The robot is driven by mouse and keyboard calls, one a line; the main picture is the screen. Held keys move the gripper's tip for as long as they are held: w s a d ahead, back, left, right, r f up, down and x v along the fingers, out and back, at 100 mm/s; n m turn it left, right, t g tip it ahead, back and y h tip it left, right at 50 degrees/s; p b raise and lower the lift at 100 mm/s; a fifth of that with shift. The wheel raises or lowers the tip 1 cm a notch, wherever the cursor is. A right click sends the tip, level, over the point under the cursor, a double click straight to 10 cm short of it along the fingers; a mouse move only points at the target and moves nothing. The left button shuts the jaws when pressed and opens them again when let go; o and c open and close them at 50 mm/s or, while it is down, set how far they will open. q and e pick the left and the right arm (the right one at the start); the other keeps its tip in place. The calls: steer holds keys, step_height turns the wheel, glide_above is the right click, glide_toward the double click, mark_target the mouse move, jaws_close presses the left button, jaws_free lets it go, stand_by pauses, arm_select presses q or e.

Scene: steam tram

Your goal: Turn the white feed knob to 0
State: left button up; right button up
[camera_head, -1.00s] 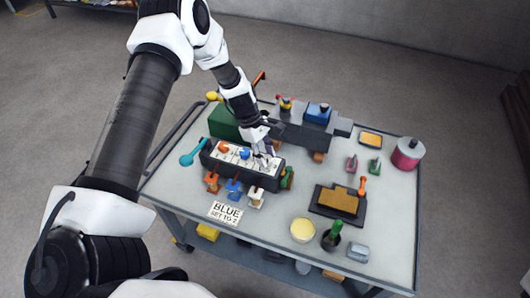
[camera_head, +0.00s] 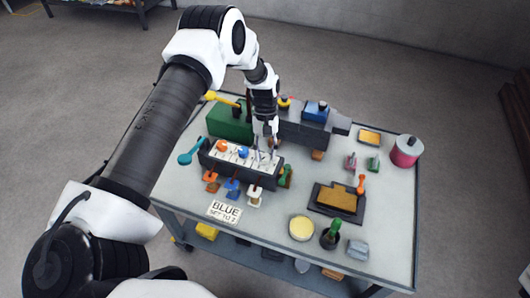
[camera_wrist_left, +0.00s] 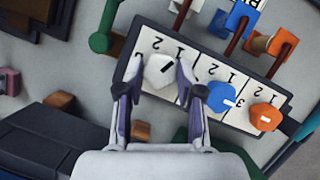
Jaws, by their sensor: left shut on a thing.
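The white feed knob (camera_wrist_left: 159,71) is a faceted knob with a dark pointer mark, at the end of a pale number panel (camera_wrist_left: 144,47). In the left wrist view the mark slants toward the upper right; I cannot tell which number it meets. My left gripper (camera_wrist_left: 158,80) is shut on the knob, one finger on each side; it also shows in the head view (camera_head: 265,155), where its fingers mostly hide the knob. The blue knob (camera_wrist_left: 222,95) and orange knob (camera_wrist_left: 266,117) sit beside it on the same panel. My right gripper is out of view.
A card (camera_head: 225,212) reading "BLUE SET TO 2" lies in front of the panel. Coloured levers (camera_head: 233,186) stick out along its front. A green lever (camera_wrist_left: 103,42) stands close by the white knob. A green block (camera_head: 226,121) stands behind.

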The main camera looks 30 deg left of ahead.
arm_select(q)
steer(key=m+y, duration=0.1)
steer(key=m, duration=0.1)
steer(key=shift+d+m+g, duration=0.1)
steer(key=shift+m+g, duration=0.3)
steer(key=m+y, duration=0.1)
steer(key=m, duration=0.2)
steer(key=shift+d+m, duration=0.1)
steer(key=shift+m, duration=0.2)
steer(key=m+y+p, duration=0.1)
steer(key=m, duration=0.2)
steer(key=shift+d+m+y, duration=0.1)
steer(key=shift+m+y, duration=0.2)
steer(key=shift+y, duration=0.1)
steer(key=shift+m+y+p, duration=0.45)
steer(key=shift+m+y, duration=0.05)
steer(key=shift+m, duration=1.1)
steer(key=o, duration=1.2)
steer(key=shift+c, duration=0.2)
